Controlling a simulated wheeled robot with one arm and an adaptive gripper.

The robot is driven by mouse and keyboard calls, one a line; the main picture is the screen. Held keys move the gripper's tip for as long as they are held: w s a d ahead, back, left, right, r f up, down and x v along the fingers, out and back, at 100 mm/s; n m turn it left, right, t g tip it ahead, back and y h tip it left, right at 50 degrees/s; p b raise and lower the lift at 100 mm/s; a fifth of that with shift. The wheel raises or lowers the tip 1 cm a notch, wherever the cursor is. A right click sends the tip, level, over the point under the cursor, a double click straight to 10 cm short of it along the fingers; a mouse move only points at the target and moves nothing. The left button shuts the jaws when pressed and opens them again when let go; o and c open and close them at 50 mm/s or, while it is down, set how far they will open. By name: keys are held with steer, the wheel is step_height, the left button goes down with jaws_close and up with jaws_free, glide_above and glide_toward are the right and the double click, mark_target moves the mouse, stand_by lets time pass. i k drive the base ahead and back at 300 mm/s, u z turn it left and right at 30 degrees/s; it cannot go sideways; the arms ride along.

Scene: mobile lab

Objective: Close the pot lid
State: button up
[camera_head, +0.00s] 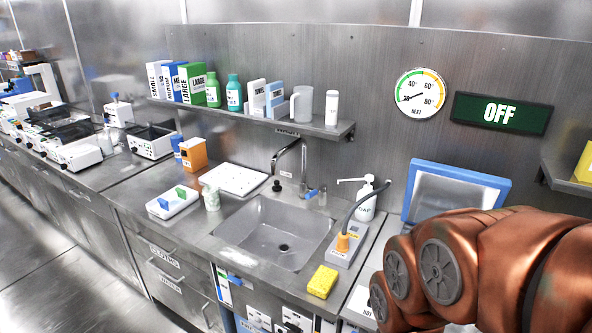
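A blue-framed panel with a pale, see-through middle (411,198) stands raised against the back wall at the right. It looks like the pot lid in an open position, but I cannot be sure. My copper-coloured arm covers its lower right part and the place in front of it, so any pot body there is hidden. My gripper is not in view; only thick arm links show at the lower right.
A sink (255,240) with a tap (300,160) lies left of my arm. A yellow sponge (322,281), a grey device (347,246) and a soap bottle (366,203) stand close by. A shelf (300,127) holds boxes and bottles. A sign (501,113) reads OFF.

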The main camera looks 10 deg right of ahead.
mark_target(434, 187)
steer(key=z, duration=1.05)
steer(key=k, duration=0.6)
steer(key=u, duration=0.55)
steer(key=i, duration=1)
steer(key=z, duration=0.05)
